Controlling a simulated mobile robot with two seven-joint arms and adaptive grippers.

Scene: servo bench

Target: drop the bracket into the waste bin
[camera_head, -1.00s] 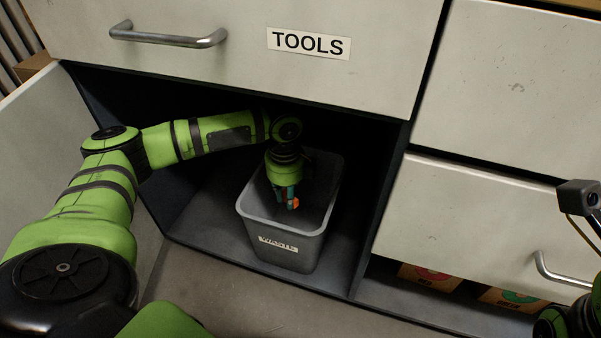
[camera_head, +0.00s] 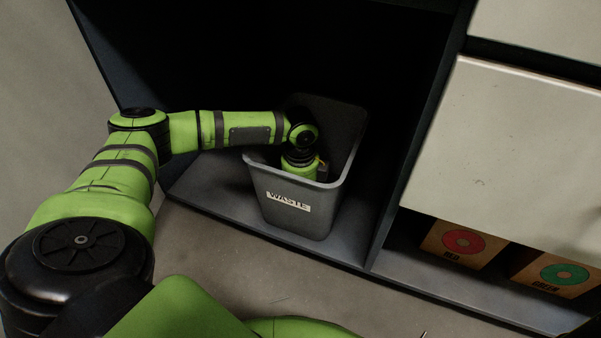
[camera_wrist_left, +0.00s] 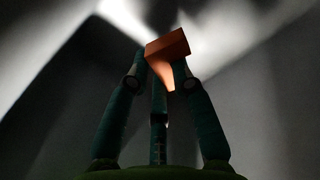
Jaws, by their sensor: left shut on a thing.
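The grey waste bin (camera_head: 290,222), labelled WASTE, stands upright on the floor of the open cabinet compartment. My left arm reaches over its left rim, and my left wrist points down inside it. The fingers are hidden behind the bin's front wall in the head view. In the left wrist view, my left gripper (camera_wrist_left: 160,80) is shut on the orange bracket (camera_wrist_left: 168,46), which sits between the fingertips. Grey bin walls surround it there. My right gripper is not in view.
The compartment's dark divider (camera_head: 418,150) stands to the right of the bin. A light drawer front (camera_head: 530,150) is further right, above a box marked RED (camera_head: 460,243) and a box marked GREEN (camera_head: 558,273). Bare floor (camera_head: 215,240) lies in front.

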